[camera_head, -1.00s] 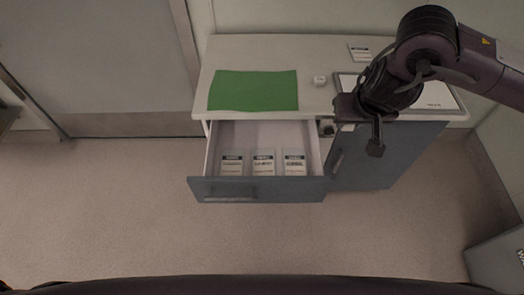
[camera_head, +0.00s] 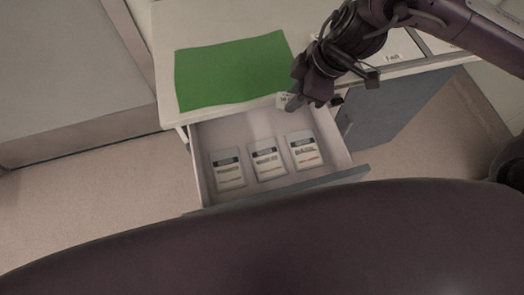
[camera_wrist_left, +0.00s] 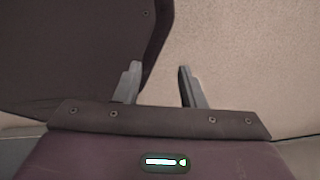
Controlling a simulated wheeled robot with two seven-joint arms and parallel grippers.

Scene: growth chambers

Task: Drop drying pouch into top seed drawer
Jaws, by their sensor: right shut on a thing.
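My right gripper (camera_head: 292,100) is shut on a small pale thing (camera_head: 283,101), which looks like the drying pouch. The fingers hide much of it. They appear over the back right part of the open top drawer (camera_head: 345,178), near the counter edge; the height is hard to tell. Three white labelled packets lie in a row in the drawer: left (camera_head: 227,170), middle (camera_head: 267,160) and right (camera_head: 305,150). In the left wrist view my left gripper (camera_wrist_left: 160,85) is open and empty, with floor behind it.
A green mat (camera_head: 230,70) lies on the white counter (camera_head: 185,22) behind the drawer. A grey cabinet door (camera_head: 390,108) stands to the right of the drawer. My own dark body covers the bottom of the head view. Floor is clear at left.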

